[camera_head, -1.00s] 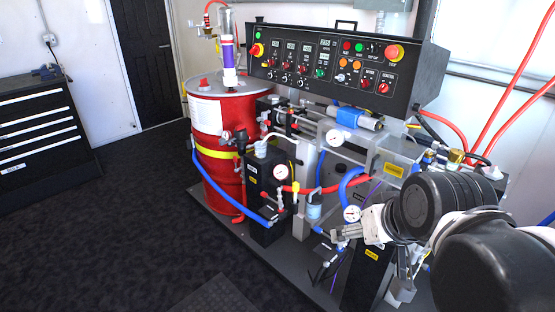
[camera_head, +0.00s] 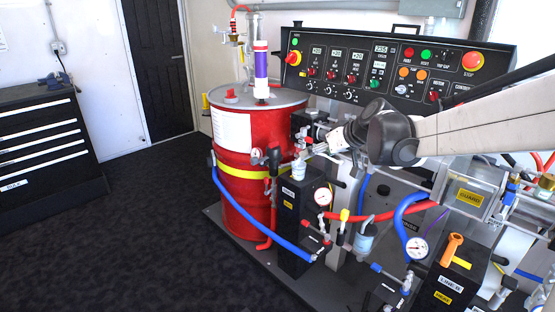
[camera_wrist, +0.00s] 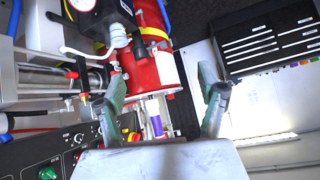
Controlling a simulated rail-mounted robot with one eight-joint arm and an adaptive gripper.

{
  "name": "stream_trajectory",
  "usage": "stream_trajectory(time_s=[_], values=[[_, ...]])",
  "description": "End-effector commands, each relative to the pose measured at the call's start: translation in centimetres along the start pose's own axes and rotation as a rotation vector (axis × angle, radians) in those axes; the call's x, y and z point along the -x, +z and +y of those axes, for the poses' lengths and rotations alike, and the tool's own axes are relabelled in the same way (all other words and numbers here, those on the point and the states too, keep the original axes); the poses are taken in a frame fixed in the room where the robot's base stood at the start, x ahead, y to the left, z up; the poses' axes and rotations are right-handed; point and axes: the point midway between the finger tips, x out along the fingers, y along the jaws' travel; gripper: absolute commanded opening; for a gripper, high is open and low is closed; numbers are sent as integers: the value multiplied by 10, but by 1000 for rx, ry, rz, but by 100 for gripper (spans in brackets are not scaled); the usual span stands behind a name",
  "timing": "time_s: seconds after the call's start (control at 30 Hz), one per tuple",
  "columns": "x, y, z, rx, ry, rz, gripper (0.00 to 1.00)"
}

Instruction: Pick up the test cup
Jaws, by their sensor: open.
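The small, pale test cup (camera_head: 298,171) stands upright on top of a black box with a gauge, in front of the red drum. My gripper (camera_head: 318,153) is just above and to the right of it in the head view; the gap between them is hard to judge. In the wrist view the cup (camera_wrist: 118,36) shows near the top, beyond the left fingertip and not between the fingers. There my gripper (camera_wrist: 160,82) has its two fingers spread wide with nothing held between them.
The red drum (camera_head: 238,190) with a yellow band stands close behind the cup. The black gauge box (camera_head: 300,225), a blue hose (camera_head: 230,205) and a red hose (camera_head: 375,215) crowd the area. A control panel (camera_head: 400,65) rises behind.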

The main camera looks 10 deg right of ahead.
Motion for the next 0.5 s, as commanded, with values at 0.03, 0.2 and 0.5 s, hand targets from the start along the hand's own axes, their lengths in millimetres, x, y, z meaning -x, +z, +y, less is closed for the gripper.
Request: stream_trajectory(time_s=[0.03,0.2,0.5], values=[[-18,-2,13,8,-9,16,71],[-69,-11,50,50,-42,77,71],[-159,-4,120,122,-79,195,71]])
